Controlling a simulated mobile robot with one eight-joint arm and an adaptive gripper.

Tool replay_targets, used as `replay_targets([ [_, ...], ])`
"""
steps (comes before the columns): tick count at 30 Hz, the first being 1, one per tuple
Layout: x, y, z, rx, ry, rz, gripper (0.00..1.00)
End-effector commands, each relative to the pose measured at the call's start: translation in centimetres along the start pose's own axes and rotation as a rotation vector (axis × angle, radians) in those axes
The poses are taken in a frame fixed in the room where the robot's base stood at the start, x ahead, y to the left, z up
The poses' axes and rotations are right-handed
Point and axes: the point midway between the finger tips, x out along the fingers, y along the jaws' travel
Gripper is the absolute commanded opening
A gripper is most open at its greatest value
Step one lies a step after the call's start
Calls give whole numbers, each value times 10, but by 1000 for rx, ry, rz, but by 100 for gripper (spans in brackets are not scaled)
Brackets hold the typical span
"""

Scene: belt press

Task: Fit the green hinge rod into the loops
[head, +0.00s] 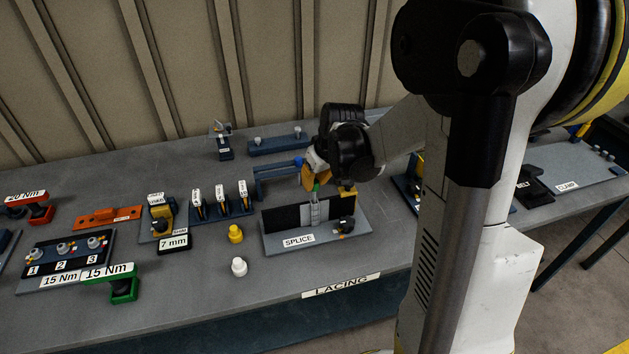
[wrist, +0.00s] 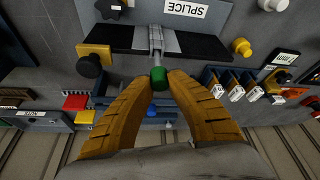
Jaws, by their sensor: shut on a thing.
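The green hinge rod's green head (wrist: 158,80) sits between the two yellow fingertips of my gripper (wrist: 160,74), which is shut on it. In the head view the green head (head: 316,187) shows just below the gripper (head: 314,179), at the back end of the seam. The metal loops (wrist: 156,38) run along the seam between the two dark belt ends on the splice plate (head: 277,249). The head lines up closely with the seam. I cannot tell how much of the rod's shaft lies inside the loops.
A black knob (wrist: 89,66) on a yellow clamp stands beside the seam, and another black knob (head: 344,226) is at the plate's front right. A yellow peg (head: 235,234) and white peg (head: 239,267) stand left of the plate. Blue holders with labelled tools (head: 220,203) are farther left.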

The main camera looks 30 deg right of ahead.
Motion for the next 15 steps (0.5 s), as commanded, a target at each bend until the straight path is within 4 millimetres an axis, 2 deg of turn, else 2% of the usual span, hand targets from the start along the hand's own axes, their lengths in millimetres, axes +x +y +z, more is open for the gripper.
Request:
replay_targets([
  [15,26,0,10,0,0,0,0],
])
